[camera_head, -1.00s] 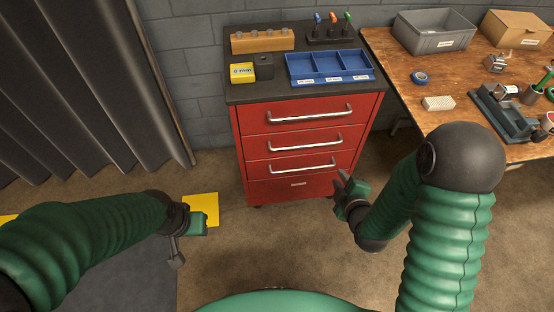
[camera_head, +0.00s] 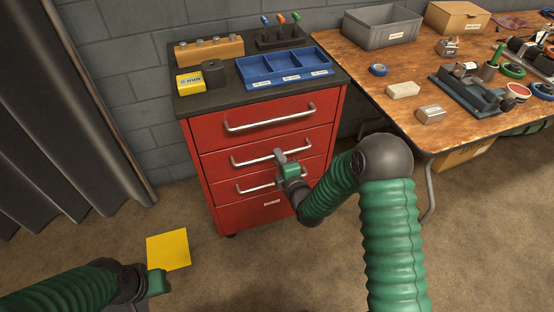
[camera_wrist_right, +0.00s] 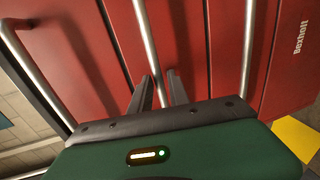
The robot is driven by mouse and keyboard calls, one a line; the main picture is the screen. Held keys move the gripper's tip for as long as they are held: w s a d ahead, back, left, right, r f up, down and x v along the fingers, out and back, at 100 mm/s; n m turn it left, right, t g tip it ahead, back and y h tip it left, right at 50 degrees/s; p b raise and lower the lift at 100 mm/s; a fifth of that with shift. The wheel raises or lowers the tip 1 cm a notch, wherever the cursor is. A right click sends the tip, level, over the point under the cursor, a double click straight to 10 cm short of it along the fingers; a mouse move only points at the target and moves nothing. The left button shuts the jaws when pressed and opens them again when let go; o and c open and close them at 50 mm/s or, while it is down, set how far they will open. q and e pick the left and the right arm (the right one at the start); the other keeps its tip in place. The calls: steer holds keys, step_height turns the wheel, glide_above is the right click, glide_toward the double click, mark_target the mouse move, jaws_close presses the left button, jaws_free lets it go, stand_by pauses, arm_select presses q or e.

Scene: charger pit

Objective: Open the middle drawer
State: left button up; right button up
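The red cabinet has three drawers with silver bar handles, above a plain bottom panel. All drawers look closed. The middle drawer handle (camera_head: 256,158) crosses its front, partly hidden by my right gripper (camera_head: 281,163). In the right wrist view, the two dark fingers of the gripper (camera_wrist_right: 158,92) are apart, pointing at the cabinet front. The middle handle (camera_wrist_right: 149,42) runs between them in the picture; I cannot tell whether they touch it. My left gripper (camera_head: 157,284) is at the lower left, away from the cabinet, its fingers not clear.
The top handle (camera_head: 270,118) and lower handle (camera_head: 256,187) lie close above and below. A blue tray (camera_head: 285,68) and a yellow box (camera_head: 190,83) stand on the cabinet. A wooden workbench (camera_head: 385,65) is to the right. The floor in front is clear around a yellow square (camera_head: 168,249).

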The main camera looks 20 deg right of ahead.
steer(key=shift+w+f, duration=0.2)
steer(key=shift+w, duration=0.8)
steer(key=c, duration=0.5)
jaws_close()
steer(key=shift+s+f, duration=0.1)
steer(key=shift+s, duration=0.05)
